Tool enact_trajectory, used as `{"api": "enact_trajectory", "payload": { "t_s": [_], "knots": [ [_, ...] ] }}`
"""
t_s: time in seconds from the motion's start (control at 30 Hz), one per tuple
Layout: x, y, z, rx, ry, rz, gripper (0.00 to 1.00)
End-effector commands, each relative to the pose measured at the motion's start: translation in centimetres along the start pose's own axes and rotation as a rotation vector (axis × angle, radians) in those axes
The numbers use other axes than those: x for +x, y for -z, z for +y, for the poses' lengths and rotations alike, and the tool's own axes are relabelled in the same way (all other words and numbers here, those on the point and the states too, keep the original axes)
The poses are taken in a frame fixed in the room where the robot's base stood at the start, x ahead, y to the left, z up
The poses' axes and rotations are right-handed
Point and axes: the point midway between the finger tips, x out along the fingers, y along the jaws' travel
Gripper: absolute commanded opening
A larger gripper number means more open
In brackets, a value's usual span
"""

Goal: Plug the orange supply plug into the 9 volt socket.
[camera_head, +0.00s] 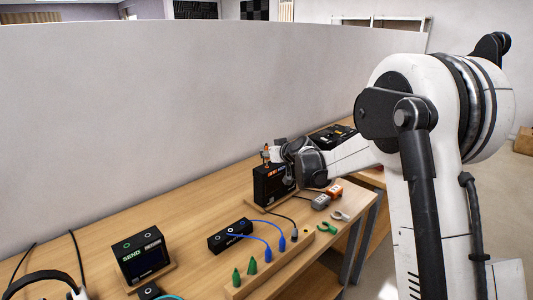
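A black box (272,186) with an orange label on its front stands on a wooden base toward the back of the bench. My gripper (271,158) is just above its top, at the end of my white arm. A small piece with orange on it (265,150), possibly the orange supply plug, shows at the gripper's tip. I cannot tell whether the fingers are shut on it or whether it touches the box. The 9 volt socket cannot be made out; my gripper covers part of the box's top.
A small orange block (333,191), a grey unit (320,202) and a green piece (327,228) lie right of the box. A black splitter box (230,236) with blue cables and a black SEND box (143,258) stand in front. A white wall (150,100) runs behind the bench.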

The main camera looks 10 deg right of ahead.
Motion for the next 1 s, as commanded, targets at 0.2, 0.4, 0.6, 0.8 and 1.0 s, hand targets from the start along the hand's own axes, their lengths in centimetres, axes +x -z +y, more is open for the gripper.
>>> {"api": "enact_trajectory", "payload": {
  "t_s": [0.2,0.4,0.6,0.8,1.0],
  "knots": [
    [0.2,-0.5,0.0,0.000,0.000,0.000,0.00],
    [0.4,-0.9,0.0,0.000,0.000,0.000,0.00],
    [0.5,-1.3,0.0,0.000,0.000,0.000,0.00],
    [0.7,-1.7,0.0,0.000,0.000,0.000,0.00],
    [0.9,-2.1,0.0,0.000,0.000,0.000,0.00]
  ]
}}
